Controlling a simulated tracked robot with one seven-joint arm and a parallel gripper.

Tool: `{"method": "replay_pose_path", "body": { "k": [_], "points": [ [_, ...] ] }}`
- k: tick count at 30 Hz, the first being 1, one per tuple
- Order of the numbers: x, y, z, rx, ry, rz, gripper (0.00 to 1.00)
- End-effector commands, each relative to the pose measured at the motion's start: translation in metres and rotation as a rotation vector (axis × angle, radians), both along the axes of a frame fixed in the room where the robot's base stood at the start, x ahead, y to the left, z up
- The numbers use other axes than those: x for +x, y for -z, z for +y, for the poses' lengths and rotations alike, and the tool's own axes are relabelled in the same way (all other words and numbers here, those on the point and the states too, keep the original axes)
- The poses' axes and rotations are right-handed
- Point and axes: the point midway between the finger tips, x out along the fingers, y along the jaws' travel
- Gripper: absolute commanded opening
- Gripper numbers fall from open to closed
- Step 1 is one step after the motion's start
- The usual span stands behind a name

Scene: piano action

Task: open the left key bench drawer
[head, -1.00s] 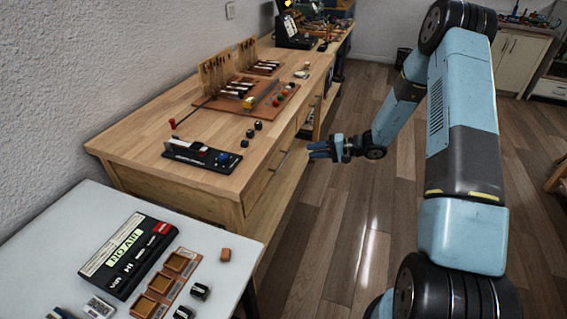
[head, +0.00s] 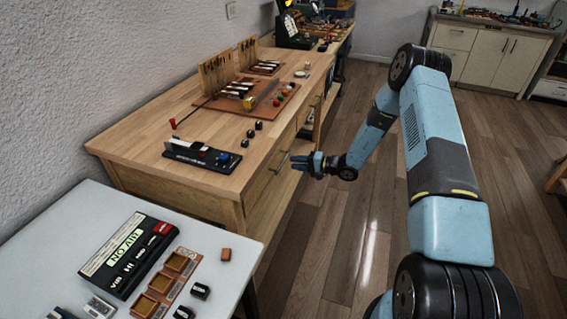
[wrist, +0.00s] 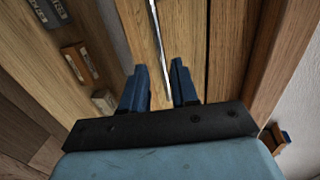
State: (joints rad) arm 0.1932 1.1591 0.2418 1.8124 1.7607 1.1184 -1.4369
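The wooden key bench (head: 150,120) runs along the left wall. The left drawer (head: 262,183) is in its front at the near end and looks shut. A thin metal bar handle (head: 281,163) is on its front. My gripper (head: 296,162) is just in front of this handle, fingers toward the bench. In the wrist view, my gripper (wrist: 160,82) is open with two blue fingers apart. The bar handle (wrist: 162,40) runs lengthwise in line with the gap between them. I cannot tell whether the fingers touch it.
A white table (head: 50,225) with a black device (head: 128,255) stands at the near left. A black board (head: 203,154) and small knobs are on the bench top. Open wood floor (head: 340,235) lies right of the bench.

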Motion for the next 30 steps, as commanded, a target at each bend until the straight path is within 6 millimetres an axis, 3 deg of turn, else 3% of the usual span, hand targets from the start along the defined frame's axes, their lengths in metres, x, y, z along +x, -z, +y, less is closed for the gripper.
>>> {"method": "replay_pose_path", "body": {
  "k": [6,12,24,30],
  "points": [
    [0.012,0.007,0.034,0.000,-0.002,-0.001,0.29],
    [0.018,0.011,0.052,0.000,-0.001,0.000,0.29],
    [0.021,0.012,0.057,0.000,0.000,0.000,0.29],
    [0.021,0.012,0.057,0.000,0.000,0.000,0.11]
  ]
}}
